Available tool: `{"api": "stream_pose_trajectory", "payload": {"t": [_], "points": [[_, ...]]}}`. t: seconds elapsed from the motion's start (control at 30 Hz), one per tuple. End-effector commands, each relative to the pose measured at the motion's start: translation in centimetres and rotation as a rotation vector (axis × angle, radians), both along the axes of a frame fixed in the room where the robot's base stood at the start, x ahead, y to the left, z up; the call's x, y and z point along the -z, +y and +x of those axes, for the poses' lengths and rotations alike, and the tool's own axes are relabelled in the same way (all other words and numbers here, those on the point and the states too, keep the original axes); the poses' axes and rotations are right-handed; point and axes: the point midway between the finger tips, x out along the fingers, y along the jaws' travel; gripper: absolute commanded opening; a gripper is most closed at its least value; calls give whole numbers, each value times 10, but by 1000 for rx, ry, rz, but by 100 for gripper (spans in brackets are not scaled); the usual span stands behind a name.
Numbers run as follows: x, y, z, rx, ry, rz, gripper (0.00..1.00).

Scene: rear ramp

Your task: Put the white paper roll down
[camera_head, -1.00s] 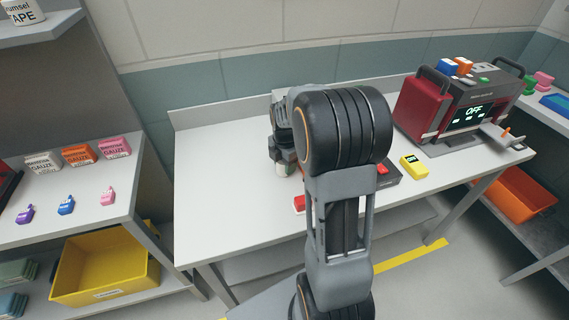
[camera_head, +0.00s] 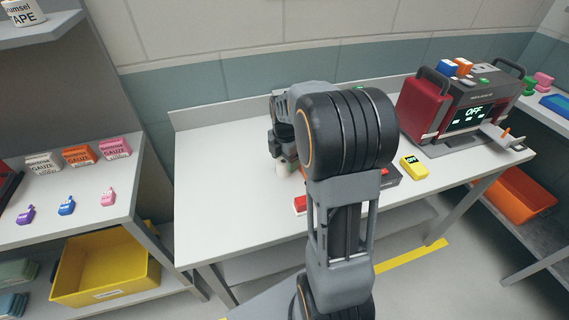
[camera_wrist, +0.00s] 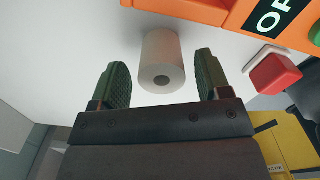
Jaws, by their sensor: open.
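The white paper roll (camera_wrist: 161,58) shows in the wrist view between and just beyond the fingers of my gripper (camera_wrist: 160,80). Its round end with the dark core hole faces the camera. The fingers are apart, with a gap on each side of the roll. In the head view the roll (camera_head: 283,168) is a small pale piece below my gripper (camera_head: 281,148), at the white table (camera_head: 225,190). My arm hides most of that area.
A red block (camera_head: 300,204) lies near the table's front edge. A yellow device (camera_head: 413,167) and a red-and-grey machine reading OFF (camera_head: 465,105) stand to the right. An orange panel (camera_wrist: 185,10) is close to the roll in the wrist view. The table's left part is clear.

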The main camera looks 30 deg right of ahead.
Motion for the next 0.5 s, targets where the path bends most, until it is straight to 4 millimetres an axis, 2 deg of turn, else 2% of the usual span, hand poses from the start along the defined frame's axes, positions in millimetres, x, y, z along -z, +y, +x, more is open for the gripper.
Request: {"api": "stream_pose_trajectory", "payload": {"t": [0.03,0.2,0.5], "points": [[-12,0,0,0,-4,-1,70],[-46,0,0,0,-4,-1,70],[-87,0,0,0,-1,0,70]]}}
